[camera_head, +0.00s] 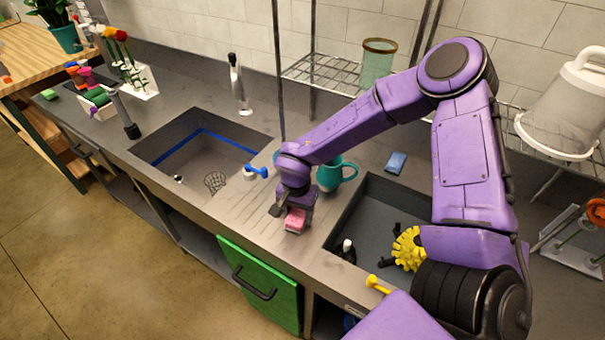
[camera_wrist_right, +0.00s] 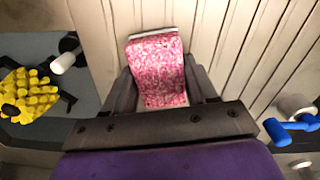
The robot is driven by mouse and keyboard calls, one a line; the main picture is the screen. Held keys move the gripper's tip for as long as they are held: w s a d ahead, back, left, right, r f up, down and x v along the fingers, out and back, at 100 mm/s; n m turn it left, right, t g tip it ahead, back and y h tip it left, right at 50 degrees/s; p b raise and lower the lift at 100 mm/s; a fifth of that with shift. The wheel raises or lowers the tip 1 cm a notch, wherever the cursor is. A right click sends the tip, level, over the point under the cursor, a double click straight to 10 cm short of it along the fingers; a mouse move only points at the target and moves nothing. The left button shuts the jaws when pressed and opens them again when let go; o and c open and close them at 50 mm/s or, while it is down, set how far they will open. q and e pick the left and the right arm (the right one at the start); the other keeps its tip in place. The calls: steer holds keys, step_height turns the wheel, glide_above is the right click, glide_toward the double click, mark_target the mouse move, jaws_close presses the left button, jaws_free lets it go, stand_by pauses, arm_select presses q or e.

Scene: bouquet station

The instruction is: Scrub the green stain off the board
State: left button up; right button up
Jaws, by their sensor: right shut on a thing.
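My right gripper (camera_head: 287,210) is shut on a pink sponge (camera_head: 294,220), low over the grey grooved board (camera_head: 258,232) between the two sinks. In the right wrist view, the pink speckled sponge (camera_wrist_right: 158,70) is between the fingers of the gripper (camera_wrist_right: 160,95), with a pale strip along its far edge. I cannot tell whether the sponge touches the board. The board's grooves show as pale strips in the wrist view (camera_wrist_right: 225,40). I see no green stain in either view; the sponge and gripper cover part of the board. My left gripper is not in view.
A teal mug (camera_head: 329,178) stands just behind the gripper. The right sink (camera_head: 352,226) holds a yellow spiky thing (camera_head: 408,250). A blue-handled thing (camera_head: 256,172) and a wire strainer (camera_head: 215,182) are to the left. A wire shelf (camera_head: 320,72) stands behind.

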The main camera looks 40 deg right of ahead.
step_height(320, 180, up, 2)
steer(key=shift+w+r+p, duration=0.1)
steer(key=shift+r+p, duration=0.1)
steer(key=shift+p, duration=0.15)
steer(key=shift+w+r+p, duration=0.2)
steer(key=shift+r+p, duration=0.35)
steer(key=shift+p, duration=0.2)
step_height(320, 180, up, 2)
steer(key=shift+p, duration=1.15)
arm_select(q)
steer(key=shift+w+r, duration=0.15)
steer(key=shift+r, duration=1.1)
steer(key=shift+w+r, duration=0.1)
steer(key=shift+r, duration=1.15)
arm_select(e)
steer(key=shift+r, duration=1.05)
